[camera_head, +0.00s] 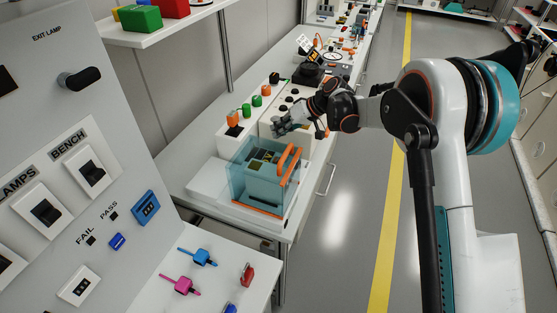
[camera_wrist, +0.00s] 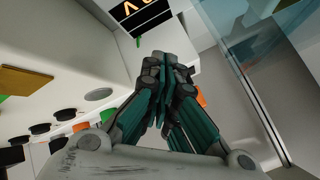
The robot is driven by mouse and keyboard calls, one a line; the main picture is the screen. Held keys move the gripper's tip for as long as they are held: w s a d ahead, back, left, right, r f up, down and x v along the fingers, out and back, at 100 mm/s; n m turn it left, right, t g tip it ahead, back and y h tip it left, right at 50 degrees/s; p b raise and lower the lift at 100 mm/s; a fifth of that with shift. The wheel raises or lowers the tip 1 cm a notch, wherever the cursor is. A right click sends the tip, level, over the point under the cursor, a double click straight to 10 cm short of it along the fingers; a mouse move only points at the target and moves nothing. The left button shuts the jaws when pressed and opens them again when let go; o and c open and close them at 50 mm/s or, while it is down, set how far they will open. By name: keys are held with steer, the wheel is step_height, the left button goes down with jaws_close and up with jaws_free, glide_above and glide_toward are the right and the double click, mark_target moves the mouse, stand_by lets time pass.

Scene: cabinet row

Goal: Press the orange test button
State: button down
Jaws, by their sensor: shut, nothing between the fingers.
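My gripper (camera_head: 283,127) is over the bench beside a white control box (camera_head: 222,130); its fingers are shut and empty. In the wrist view its closed fingertips (camera_wrist: 167,58) point toward a dark panel with orange characters (camera_wrist: 143,14). Orange pieces show on the control box, one at its near end (camera_head: 233,118) and one farther back (camera_head: 266,90), with green ones (camera_head: 257,101) between them. I cannot read a label that marks one as the test button. An orange piece (camera_wrist: 201,96) is partly hidden behind my fingers in the wrist view.
A clear teal case with an orange handle (camera_head: 290,160) stands close in front of my gripper. A switch panel (camera_head: 75,170) rises at the left. Pink (camera_head: 182,285) and blue (camera_head: 203,257) pieces lie on the near shelf. The aisle floor (camera_head: 345,220) is clear.

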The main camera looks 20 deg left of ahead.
steer(key=shift+f+b, duration=2.35)
steer(key=shift+f, duration=2.05)
steer(key=shift+f+b, duration=0.3)
steer(key=shift+f, duration=0.15)
steer(key=shift+f+b, duration=0.3)
steer(key=shift+f, duration=0.1)
steer(key=shift+r+p, duration=0.4)
steer(key=shift+r, duration=0.45)
steer(key=shift+r, duration=0.1)
steer(key=shift+r+p, duration=1.2)
steer(key=shift+r, duration=1.2)
